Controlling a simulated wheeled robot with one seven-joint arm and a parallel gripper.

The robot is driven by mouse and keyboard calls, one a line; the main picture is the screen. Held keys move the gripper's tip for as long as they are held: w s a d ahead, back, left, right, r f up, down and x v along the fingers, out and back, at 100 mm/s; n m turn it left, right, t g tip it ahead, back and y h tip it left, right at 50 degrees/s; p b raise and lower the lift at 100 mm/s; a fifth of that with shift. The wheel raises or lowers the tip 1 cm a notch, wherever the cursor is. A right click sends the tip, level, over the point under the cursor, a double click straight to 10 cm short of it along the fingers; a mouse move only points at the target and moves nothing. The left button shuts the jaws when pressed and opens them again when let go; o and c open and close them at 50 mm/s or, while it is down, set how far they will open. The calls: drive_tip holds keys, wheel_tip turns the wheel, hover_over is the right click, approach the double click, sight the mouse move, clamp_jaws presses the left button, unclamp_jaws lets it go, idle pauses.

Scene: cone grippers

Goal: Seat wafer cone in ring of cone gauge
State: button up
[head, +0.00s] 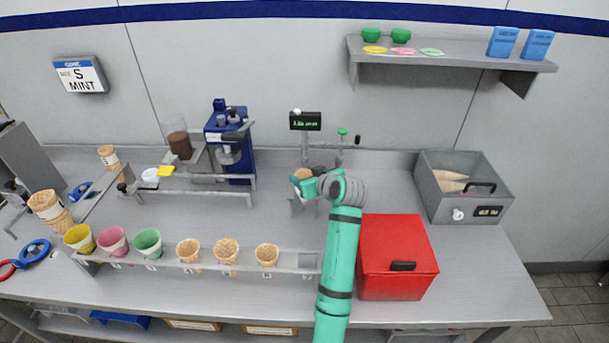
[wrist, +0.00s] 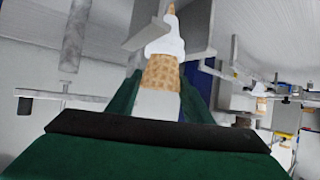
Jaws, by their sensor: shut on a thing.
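My gripper (head: 303,183) is at the middle of the counter, shut on a wafer cone (wrist: 160,72). The wrist view shows the cone's tan waffle surface between the green fingers, with a white, uneven-edged shape beyond it and a tan tip at the top. In the head view only a small tan part of the cone (head: 301,174) shows beside the gripper. A post with a green-lit display (head: 305,121), which looks like the cone gauge, stands just behind the gripper. Its ring cannot be made out. Grey plates (wrist: 198,28) lie close to the cone in the wrist view; contact is unclear.
A red box (head: 398,250) stands right of my arm, and a grey bin (head: 465,205) with cones lies behind it. A front rack (head: 215,268) holds several cones and coloured cups. A blue machine (head: 230,150) stands at the back left.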

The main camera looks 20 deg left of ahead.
drive_tip(key=o, duration=0.8)
drive_tip(key=v, duration=1.1)
drive_tip(key=shift+s+f, duration=0.1)
drive_tip(key=shift+f, duration=0.1)
